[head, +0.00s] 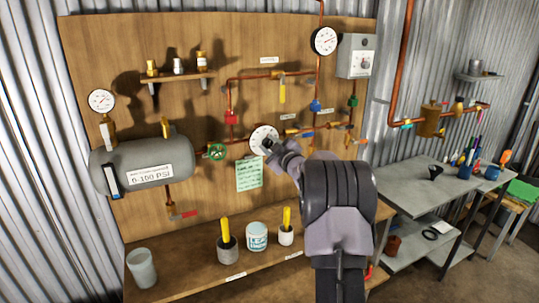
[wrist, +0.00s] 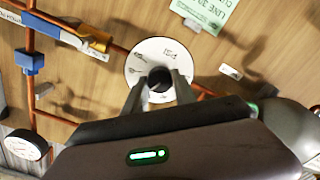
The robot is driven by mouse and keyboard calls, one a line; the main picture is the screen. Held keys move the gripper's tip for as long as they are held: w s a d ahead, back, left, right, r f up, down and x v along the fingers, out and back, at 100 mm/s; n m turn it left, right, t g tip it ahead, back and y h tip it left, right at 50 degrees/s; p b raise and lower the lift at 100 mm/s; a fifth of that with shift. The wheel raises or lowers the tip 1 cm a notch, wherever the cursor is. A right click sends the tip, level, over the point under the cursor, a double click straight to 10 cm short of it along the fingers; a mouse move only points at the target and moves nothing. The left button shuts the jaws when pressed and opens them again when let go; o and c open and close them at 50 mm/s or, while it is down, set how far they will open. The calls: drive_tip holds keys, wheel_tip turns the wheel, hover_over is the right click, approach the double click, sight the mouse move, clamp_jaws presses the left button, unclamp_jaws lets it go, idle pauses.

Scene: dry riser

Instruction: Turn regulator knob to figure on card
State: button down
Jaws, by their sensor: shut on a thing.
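The regulator has a white round dial (head: 258,133) on the copper pipe of the wooden board. In the wrist view the dial (wrist: 140,62) carries small dark marks, too small to read surely. The black regulator knob (wrist: 159,77) sticks out from its middle. My gripper (wrist: 161,83) has one finger on each side of the knob and is shut on it. In the head view my gripper (head: 268,147) covers part of the dial. A green card (head: 249,174) hangs just below the dial; its edge also shows in the wrist view (wrist: 205,12), its figure not clearly legible.
A green valve wheel (head: 217,152) and a grey tank (head: 140,163) are left of the dial. A blue-handled valve (head: 315,105) and a pressure gauge (head: 324,41) are above right. Pots and a tub (head: 257,237) stand on the bench below. A metal table (head: 430,185) is at the right.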

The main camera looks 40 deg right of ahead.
drive_tip(key=n+b, duration=0.2)
drive_tip(key=n, duration=0.1)
drive_tip(key=n+b, duration=0.3)
drive_tip(key=shift+a+f+b, duration=0.1)
drive_tip(key=shift+f+b, duration=0.1)
drive_tip(key=shift+b, duration=0.1)
drive_tip(key=n+b, duration=0.3)
drive_tip(key=n, duration=0.2)
drive_tip(key=shift+r+b, duration=0.1)
drive_tip(key=shift+b, duration=0.25)
drive_tip(key=shift+n, duration=0.3)
drive_tip(key=c, duration=1)
unclamp_jaws()
drive_tip(key=v, duration=0.8)
drive_tip(key=p+v, duration=0.1)
drive_tip(key=v, duration=0.8)
drive_tip(key=shift+s+a+r, duration=0.1)
drive_tip(key=shift+s+a, duration=0.05)
drive_tip(key=shift+a, duration=0.15)
